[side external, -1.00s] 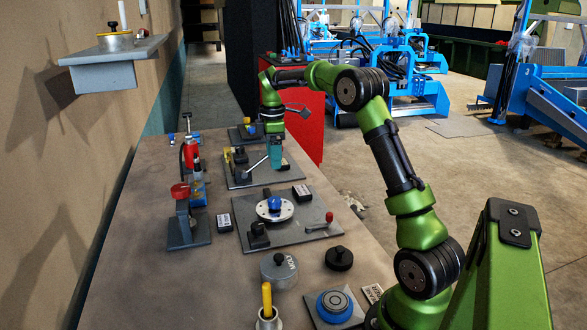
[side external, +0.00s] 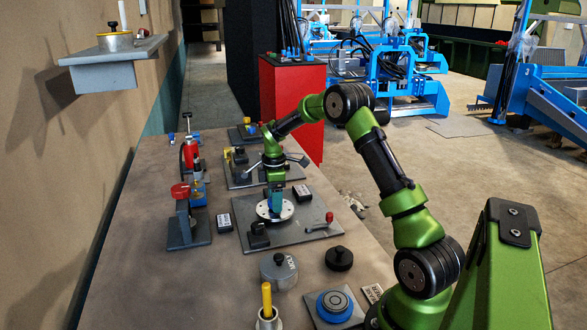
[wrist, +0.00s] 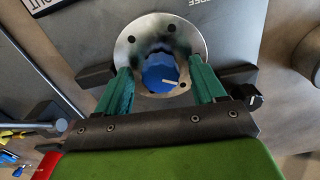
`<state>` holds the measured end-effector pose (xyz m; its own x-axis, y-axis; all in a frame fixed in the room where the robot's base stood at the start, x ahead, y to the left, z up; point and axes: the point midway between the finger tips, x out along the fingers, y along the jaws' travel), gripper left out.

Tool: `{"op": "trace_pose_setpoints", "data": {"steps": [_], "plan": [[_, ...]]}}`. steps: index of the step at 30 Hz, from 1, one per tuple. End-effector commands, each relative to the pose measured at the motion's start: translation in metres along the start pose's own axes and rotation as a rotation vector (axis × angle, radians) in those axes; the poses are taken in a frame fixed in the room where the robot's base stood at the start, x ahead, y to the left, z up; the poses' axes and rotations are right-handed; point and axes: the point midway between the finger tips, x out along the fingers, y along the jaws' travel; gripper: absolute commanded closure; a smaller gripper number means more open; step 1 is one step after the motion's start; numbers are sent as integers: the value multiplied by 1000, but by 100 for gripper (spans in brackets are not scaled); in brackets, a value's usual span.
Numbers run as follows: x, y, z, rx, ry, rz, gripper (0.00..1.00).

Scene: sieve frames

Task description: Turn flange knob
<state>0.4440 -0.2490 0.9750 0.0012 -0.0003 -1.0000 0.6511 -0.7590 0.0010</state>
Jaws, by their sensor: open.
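The flange (side external: 283,210) is a round silver disc with holes, on a grey plate in the middle of the table; it also shows in the wrist view (wrist: 195,38). Its blue knob (wrist: 160,72) with a pale pointer mark stands at the disc's centre. In the side view my gripper (side external: 275,203) is over the flange and hides most of the knob. In the wrist view my gripper (wrist: 163,82) has its two teal fingers apart, one on each side of the knob. The fingers look clear of the knob, though contact is hard to tell.
The flange's grey plate (side external: 300,238) also carries black blocks and a red-tipped lever (side external: 328,218). A red-topped press (side external: 182,192) stands to the left. A grey weight (side external: 279,270) and a black knob (side external: 339,258) sit nearer the camera. The table's left front is clear.

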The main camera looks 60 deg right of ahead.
Motion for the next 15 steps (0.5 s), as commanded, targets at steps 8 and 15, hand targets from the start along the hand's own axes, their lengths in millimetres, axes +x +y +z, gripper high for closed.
{"op": "trace_pose_setpoints", "data": {"steps": [8, 15], "plan": [[0, 0, 0, 0, 0, -1, 55], [0, 0, 0, 0, -1, -1, 87]]}}
